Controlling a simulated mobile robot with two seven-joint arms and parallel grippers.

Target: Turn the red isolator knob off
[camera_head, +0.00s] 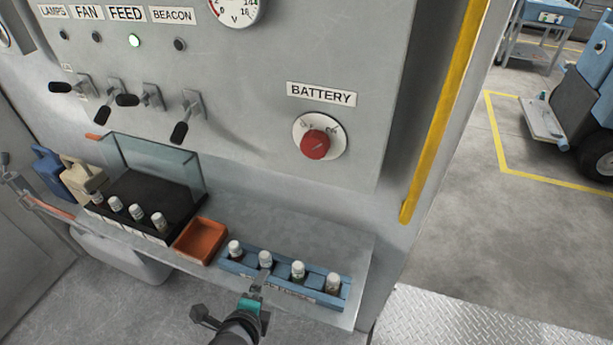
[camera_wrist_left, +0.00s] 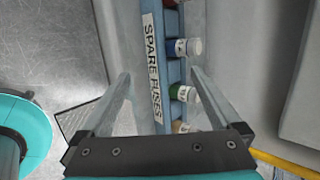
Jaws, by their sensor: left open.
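The red isolator knob (camera_head: 315,146) sits on a round pale dial plate (camera_head: 335,132) under the BATTERY label (camera_head: 321,94) on the grey panel. Its small markings are too blurred to read, so I cannot tell its setting. My left gripper (camera_head: 262,276) is below and to the left of the knob, over the front of the blue fuse rack. In the left wrist view its fingers (camera_wrist_left: 161,76) are apart, with the SPARE FUSES rack (camera_wrist_left: 152,62) showing between and beyond them. No held object shows. My right gripper is not in view.
The blue fuse rack (camera_head: 310,297) holds several white-capped fuses on the ledge below the panel. An orange tray (camera_head: 201,240) and a black rack with a clear guard (camera_head: 150,165) stand left. Black-handled levers (camera_head: 180,132) stick out left of the knob. A yellow-edged post (camera_head: 440,110) is right.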

